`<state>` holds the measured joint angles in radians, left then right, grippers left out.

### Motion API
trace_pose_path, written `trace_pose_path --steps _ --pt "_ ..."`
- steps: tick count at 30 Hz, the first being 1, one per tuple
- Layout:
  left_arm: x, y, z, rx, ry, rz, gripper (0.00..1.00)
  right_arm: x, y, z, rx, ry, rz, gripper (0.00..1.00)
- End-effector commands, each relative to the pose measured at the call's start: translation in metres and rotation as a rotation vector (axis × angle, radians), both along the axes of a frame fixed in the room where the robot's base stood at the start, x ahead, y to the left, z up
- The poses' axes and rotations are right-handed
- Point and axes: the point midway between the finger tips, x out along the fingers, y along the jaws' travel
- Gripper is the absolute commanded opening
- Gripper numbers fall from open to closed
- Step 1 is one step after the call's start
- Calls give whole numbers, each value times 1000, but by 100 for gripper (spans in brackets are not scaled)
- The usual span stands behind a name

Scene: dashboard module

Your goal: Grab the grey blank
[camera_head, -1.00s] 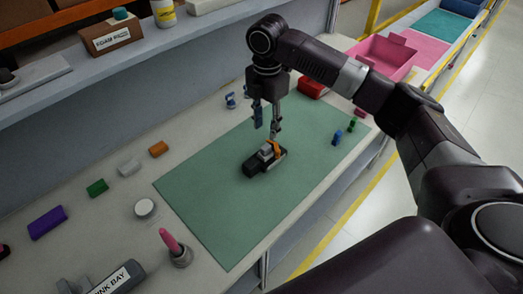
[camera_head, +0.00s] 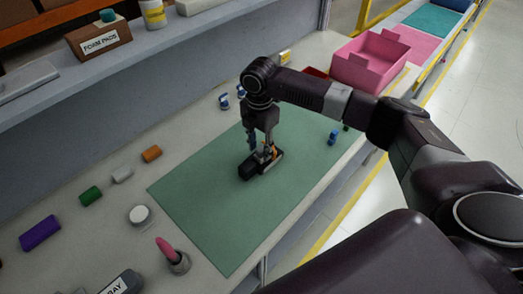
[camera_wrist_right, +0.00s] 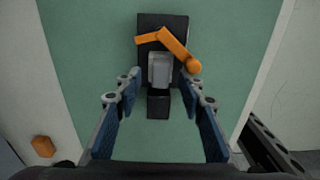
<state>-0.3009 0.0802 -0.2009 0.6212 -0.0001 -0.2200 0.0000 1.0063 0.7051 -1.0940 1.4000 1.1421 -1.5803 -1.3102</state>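A black module (camera_wrist_right: 158,105) lies on the green mat, and a grey block (camera_wrist_right: 160,68) sits on it. An orange lever (camera_wrist_right: 178,47) with a rounded end crosses beside the grey block. The module also shows in the head view (camera_head: 246,172), partly hidden by my right gripper. My right gripper (camera_head: 262,154) points down over the module. In the right wrist view its blue-padded fingers (camera_wrist_right: 160,82) are apart, one on each side of the grey block, with gaps between. My left gripper is not in view.
The green mat (camera_head: 205,205) is mostly bare around the module. Purple (camera_head: 40,233), green (camera_head: 91,196), light grey (camera_head: 122,174) and orange (camera_head: 152,153) blocks lie along its left. A pink bin (camera_head: 365,68) stands at the back right, and small blue pieces (camera_head: 333,137) lie right of the module.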

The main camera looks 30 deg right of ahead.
Motion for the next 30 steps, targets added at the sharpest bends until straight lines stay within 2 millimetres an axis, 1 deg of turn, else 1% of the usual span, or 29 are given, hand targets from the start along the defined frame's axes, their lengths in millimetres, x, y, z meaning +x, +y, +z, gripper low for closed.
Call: trace_pose_path --steps 4,5,12,13,23,26,30 --pt "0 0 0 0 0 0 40 0 0 0 0 0 0 36" --pt "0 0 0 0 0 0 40 0 0 0 0 0 0 34" --pt "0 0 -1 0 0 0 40 0 0 0 0 0 0 8" --pt "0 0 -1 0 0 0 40 0 0 0 0 0 0 6" --pt "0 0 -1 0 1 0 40 0 0 1 0 -1 0 6" --pt "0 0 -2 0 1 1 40 1 0 5 1 -2 0 6" --pt "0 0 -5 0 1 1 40 1 0 19 1 -4 0 6"
